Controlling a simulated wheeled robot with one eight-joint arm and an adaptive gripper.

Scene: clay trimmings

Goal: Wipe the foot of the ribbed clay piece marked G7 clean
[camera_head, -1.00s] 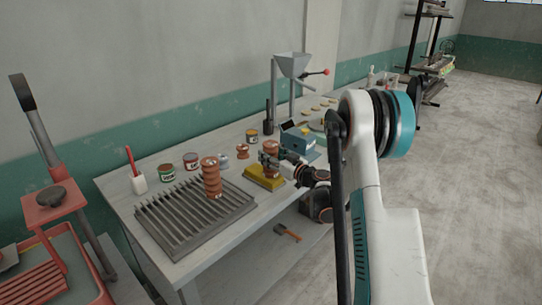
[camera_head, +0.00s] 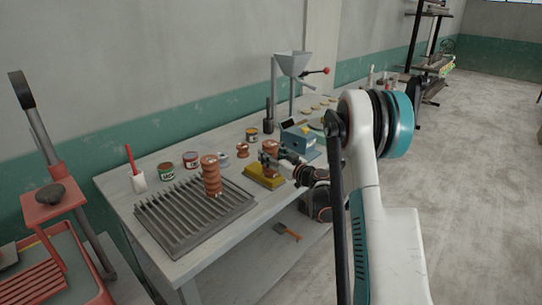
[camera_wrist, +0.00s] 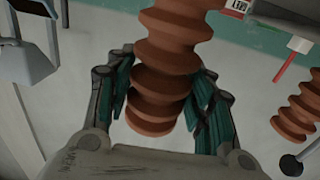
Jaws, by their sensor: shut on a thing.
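My gripper (camera_wrist: 167,100) is shut on a ribbed orange-brown clay piece (camera_wrist: 172,45), with a finger on each side of it in the wrist view. In the head view the held piece (camera_head: 270,148) is upright above the yellow pad (camera_head: 263,178) on the bench. I cannot tell whether its foot touches the pad. A second ribbed piece (camera_head: 210,172) stands on the grey slatted rack (camera_head: 165,238); it has a small white mark near its base. No G7 mark is legible on either piece.
A blue box (camera_head: 297,138) is right of the held piece. A hopper (camera_head: 292,65) stands behind.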

